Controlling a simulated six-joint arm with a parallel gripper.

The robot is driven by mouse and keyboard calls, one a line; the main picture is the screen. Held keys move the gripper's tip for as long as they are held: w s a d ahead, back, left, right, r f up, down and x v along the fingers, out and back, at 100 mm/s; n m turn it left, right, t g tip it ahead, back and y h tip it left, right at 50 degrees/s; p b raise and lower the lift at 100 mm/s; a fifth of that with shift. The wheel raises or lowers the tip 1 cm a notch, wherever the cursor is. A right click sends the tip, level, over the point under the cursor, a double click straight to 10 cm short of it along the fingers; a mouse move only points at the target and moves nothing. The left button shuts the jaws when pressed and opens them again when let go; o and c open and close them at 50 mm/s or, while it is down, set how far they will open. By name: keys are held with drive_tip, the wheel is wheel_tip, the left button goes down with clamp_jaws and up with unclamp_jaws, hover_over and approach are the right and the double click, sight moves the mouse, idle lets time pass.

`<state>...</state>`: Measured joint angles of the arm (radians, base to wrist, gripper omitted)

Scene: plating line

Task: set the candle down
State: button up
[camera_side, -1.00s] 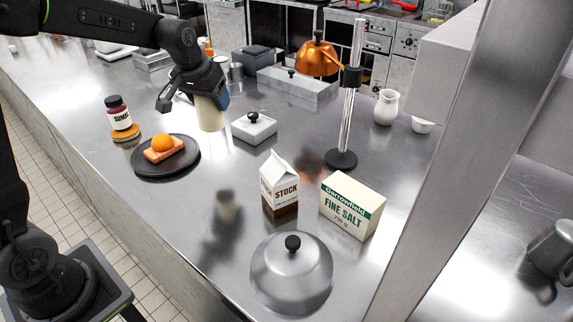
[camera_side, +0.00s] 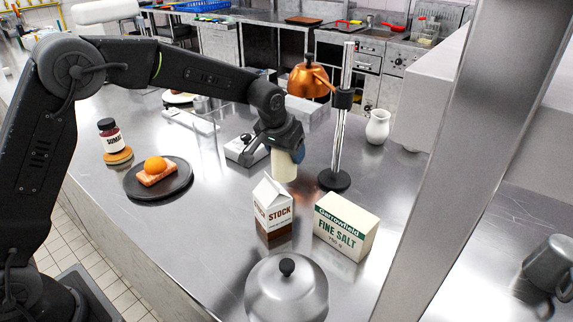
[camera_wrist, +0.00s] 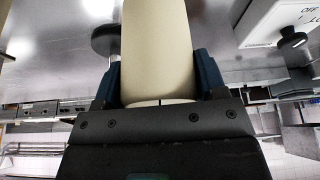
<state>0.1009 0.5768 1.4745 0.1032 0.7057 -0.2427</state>
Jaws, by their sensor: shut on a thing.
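The candle (camera_side: 284,168) is a plain cream cylinder, held upright in the side view. My gripper (camera_side: 286,150) is shut around its upper part. In the wrist view the candle (camera_wrist: 158,45) stands between the two blue-padded fingers of my gripper (camera_wrist: 160,82). The candle is just behind the stock carton (camera_side: 273,212) and left of the black lamp base (camera_side: 334,180). The carton's top comes close to its lower end, and I cannot tell how far that end is from the steel counter (camera_side: 215,225).
A grey box with a black knob (camera_side: 238,153) is just left of the candle. A salt box (camera_side: 345,228) and a domed lid (camera_side: 287,292) stand in front. A copper heat lamp (camera_side: 307,82) hangs behind. A dark plate with food (camera_side: 180,190) is at left.

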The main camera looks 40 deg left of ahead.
sight(286, 163)
drive_tip(key=shift+d+f, duration=0.1)
drive_tip(key=shift+f, duration=1.95)
drive_tip(key=shift+f, duration=0.15)
drive_tip(key=o, duration=1.1)
drive_tip(key=shift+c, duration=0.2)
drive_tip(key=shift+r, duration=0.35)
drive_tip(key=v, duration=1.1)
drive_tip(key=shift+s+r, duration=0.2)
drive_tip(key=shift+r, duration=0.15)
